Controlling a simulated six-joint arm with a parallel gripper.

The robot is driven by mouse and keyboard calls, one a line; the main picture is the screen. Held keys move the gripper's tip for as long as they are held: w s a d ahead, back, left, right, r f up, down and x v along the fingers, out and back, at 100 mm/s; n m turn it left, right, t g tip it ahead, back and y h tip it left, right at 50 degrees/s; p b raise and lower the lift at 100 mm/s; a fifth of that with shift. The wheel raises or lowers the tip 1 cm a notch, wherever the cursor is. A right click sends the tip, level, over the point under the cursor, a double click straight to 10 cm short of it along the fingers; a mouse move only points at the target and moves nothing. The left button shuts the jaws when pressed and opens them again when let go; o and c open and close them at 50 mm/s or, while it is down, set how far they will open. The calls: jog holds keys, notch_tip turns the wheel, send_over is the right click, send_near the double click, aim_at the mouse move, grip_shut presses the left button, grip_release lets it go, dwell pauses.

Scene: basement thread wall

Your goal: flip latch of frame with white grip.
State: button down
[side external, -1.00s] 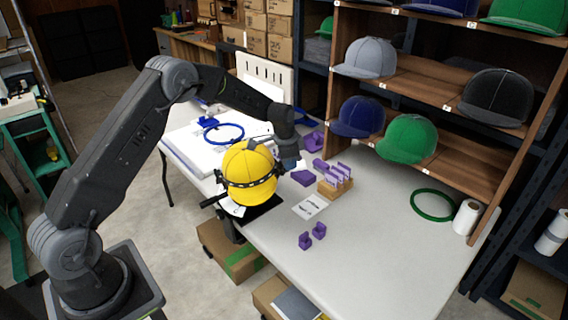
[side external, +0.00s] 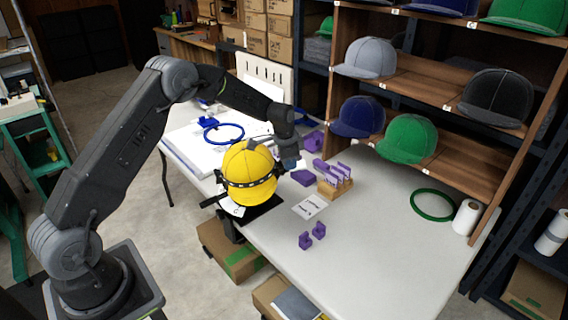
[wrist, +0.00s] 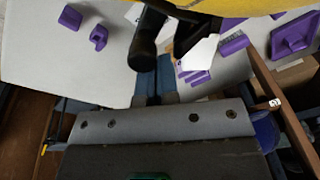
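A yellow cap (side external: 249,172) sits on a frame with a black strap (side external: 250,184) around it, at the table's near left edge. The cap's edge also shows at the top of the wrist view (wrist: 235,6). There, a black lever with a rounded end (wrist: 142,52) and a white piece (wrist: 198,52) beside black parts hang below the cap. I cannot tell for sure which part is the latch. My gripper (wrist: 155,66) has its blue fingers close together, just below the lever's rounded end; contact is unclear. In the side view my gripper (side external: 291,163) is right of the cap.
Purple blocks (side external: 306,240), a wooden holder with purple pieces (side external: 335,187) and a white card (side external: 310,206) lie on the table to the right. A blue hoop (side external: 224,133) lies behind. The cap shelf (side external: 450,155) stands at the right. The table's front right is clear.

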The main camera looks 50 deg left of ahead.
jog(key=shift+s+a+f, duration=0.1)
jog(key=shift+s+f, duration=0.15)
jog(key=shift+f, duration=0.15)
jog(key=shift+w+a+r, duration=0.1)
jog(key=shift+w+a, duration=0.35)
jog(key=shift+a, duration=0.3)
jog(key=shift+w+a+r, duration=0.15)
jog(key=shift+w+a, duration=0.35)
jog(key=shift+a, duration=0.25)
jog(key=shift+w+a+r, duration=0.1)
jog(key=shift+w+a, duration=0.35)
jog(key=shift+a, duration=0.3)
notch_tip(320, 180, up, 9)
jog(key=s+d, duration=0.1)
jog(key=s, duration=0.1)
jog(key=shift+r, duration=0.15)
jog(key=s+d+r+n+t, duration=0.1)
jog(key=s+d+r, duration=0.4)
jog(key=s+r, duration=0.2)
jog(key=s+d+r+n+t, duration=0.1)
jog(key=s+d+r+n, duration=0.1)
jog(key=s+d+r, duration=0.45)
jog(key=s+d+n, duration=0.1)
jog(key=s+d, duration=0.1)
jog(key=s, duration=0.9)
jog(key=s+d+n+t, duration=0.1)
jog(key=s+d+n, duration=0.1)
jog(key=s, duration=1)
jog(key=shift+d+t, duration=0.3)
jog(key=shift+d, duration=0.35)
